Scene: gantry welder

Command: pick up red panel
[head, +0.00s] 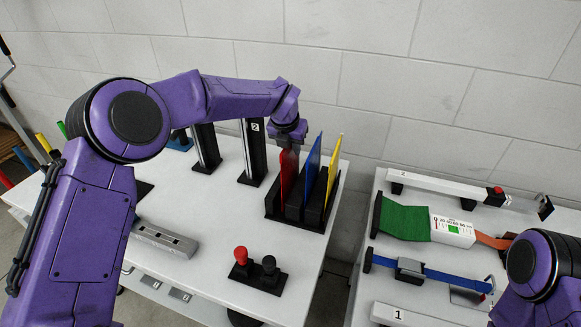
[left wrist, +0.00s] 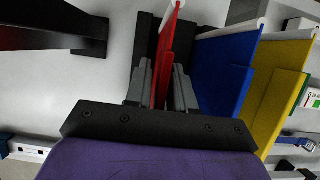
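The red panel (head: 288,174) stands upright in the leftmost slot of a black rack (head: 312,217) near the right end of the white table. My left gripper (head: 289,150) reaches down onto its top from above. In the left wrist view the red panel (left wrist: 164,60) stands between the two grey fingers (left wrist: 163,92), which sit close against both sides of it. The left gripper looks shut on the panel. Of my right arm only a purple joint shows at the lower right of the head view; its gripper is out of sight.
A blue panel (head: 312,162) and a yellow panel (head: 334,168) stand close beside the red one in the rack. Black posts (head: 252,150) stand to its left. A red-and-black knob unit (head: 257,268) lies in front. A second table with clamps (head: 405,268) is at right.

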